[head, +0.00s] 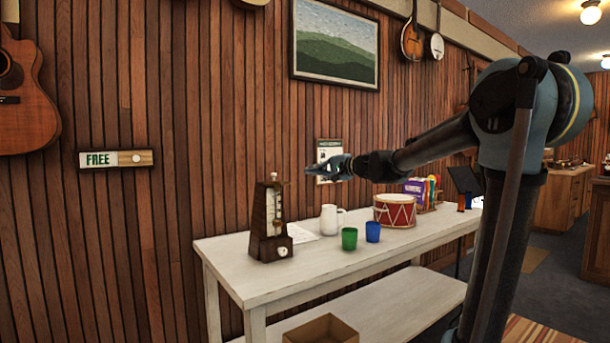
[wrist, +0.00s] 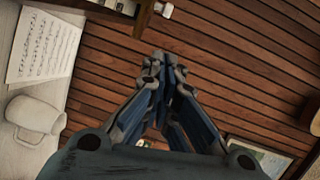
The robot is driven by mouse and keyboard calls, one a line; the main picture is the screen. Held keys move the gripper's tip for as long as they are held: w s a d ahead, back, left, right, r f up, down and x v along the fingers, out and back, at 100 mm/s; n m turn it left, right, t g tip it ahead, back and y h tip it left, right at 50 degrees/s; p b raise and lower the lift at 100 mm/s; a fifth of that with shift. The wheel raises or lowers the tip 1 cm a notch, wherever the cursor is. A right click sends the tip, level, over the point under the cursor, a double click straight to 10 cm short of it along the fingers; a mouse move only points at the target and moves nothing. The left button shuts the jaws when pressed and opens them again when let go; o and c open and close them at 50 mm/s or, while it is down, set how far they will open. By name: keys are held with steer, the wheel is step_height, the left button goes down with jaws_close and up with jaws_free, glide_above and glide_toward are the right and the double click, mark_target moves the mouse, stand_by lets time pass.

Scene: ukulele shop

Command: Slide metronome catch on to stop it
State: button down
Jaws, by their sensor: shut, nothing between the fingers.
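The metronome (head: 262,235) is a dark wooden, upright, tapered box with a pale scale face, standing at the left end of the white table (head: 335,262). A small light knob sits low on its front. The catch is too small to make out. In the wrist view, part of the metronome (wrist: 128,14) shows at the top edge, cut off by the frame. My gripper (head: 309,171) is in the air to the right of the metronome's top, apart from it. In the wrist view my gripper (wrist: 163,60) has its fingers together, with nothing between them.
A white pitcher (head: 329,220), a green cup (head: 349,239), a blue cup (head: 373,232) and a red drum (head: 395,211) stand right of the metronome. Sheet music (wrist: 43,47) lies behind. The wood-slatted wall backs the table. The table's front edge is clear.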

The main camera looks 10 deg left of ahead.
steer(key=shift+v, duration=0.85)
steer(key=s+d+f+n+g+h, duration=0.2)
steer(key=s+d+f+h, duration=0.5)
steer(key=s+d+f, duration=1)
steer(key=s+d+f+n+g+h, duration=0.2)
steer(key=s+d+f+h, duration=0.5)
steer(key=s+d+f, duration=1)
step_height(320, 180, down, 6)
steer(key=s+g, duration=0.1)
steer(key=s, duration=0.2)
steer(key=shift+d+h, duration=0.35)
steer(key=shift+h, duration=0.05)
steer(key=shift+w+r, duration=0.1)
steer(key=shift+w+a+f+g, duration=0.1)
steer(key=shift+w+f+g, duration=0.15)
steer(key=shift+w, duration=0.2)
